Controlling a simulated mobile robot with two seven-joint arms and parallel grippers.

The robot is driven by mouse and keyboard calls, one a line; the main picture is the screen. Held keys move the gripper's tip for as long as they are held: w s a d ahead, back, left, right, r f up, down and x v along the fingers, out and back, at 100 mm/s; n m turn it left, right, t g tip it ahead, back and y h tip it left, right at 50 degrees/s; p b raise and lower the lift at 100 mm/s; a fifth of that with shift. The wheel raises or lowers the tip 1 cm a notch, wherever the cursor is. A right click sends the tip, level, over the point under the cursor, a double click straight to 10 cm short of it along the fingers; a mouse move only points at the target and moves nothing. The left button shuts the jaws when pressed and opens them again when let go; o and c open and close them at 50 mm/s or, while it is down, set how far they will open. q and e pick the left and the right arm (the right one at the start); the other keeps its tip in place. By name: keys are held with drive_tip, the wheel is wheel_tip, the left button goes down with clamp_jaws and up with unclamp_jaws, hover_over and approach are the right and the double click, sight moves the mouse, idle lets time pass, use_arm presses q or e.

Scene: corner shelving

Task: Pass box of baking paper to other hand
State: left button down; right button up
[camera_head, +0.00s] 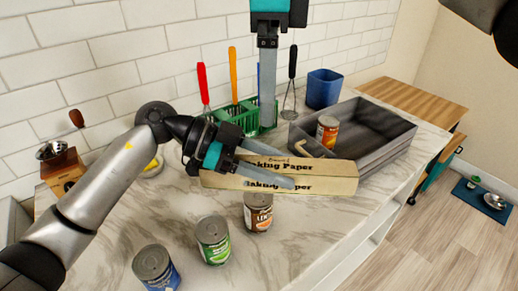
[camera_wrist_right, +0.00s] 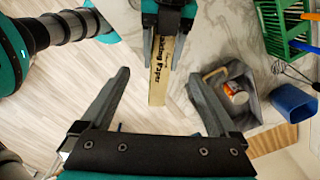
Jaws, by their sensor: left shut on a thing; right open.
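The box of baking paper (camera_head: 335,178) is long and cream-coloured with dark lettering. My left gripper (camera_head: 297,172) is shut on it, with the fingers across its near side, and holds it level above the counter. Its right part sticks out free. My right gripper (camera_head: 268,122) hangs from the top, fingers pointing down, behind and above the box. In the right wrist view, my right gripper (camera_wrist_right: 158,79) is open and empty.
A green utensil rack (camera_head: 240,115) and blue cup (camera_head: 323,88) stand near the wall. Several cans (camera_head: 213,240) stand in front. A coffee grinder (camera_head: 62,165) is at left.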

use_arm(q)
drive_tip(key=shift+d+f, duration=0.2)
drive_tip(key=shift+d, duration=0.25)
use_arm(e)
approach(305, 166)
wheel_tip(305, 166, down, 11)
drive_tip(key=shift+f, duration=0.1)
drive_tip(key=shift+c, duration=0.2)
drive_tip(key=c, duration=1.2)
drive_tip(key=o, duration=1.2)
drive_tip(key=shift+o, duration=0.2)
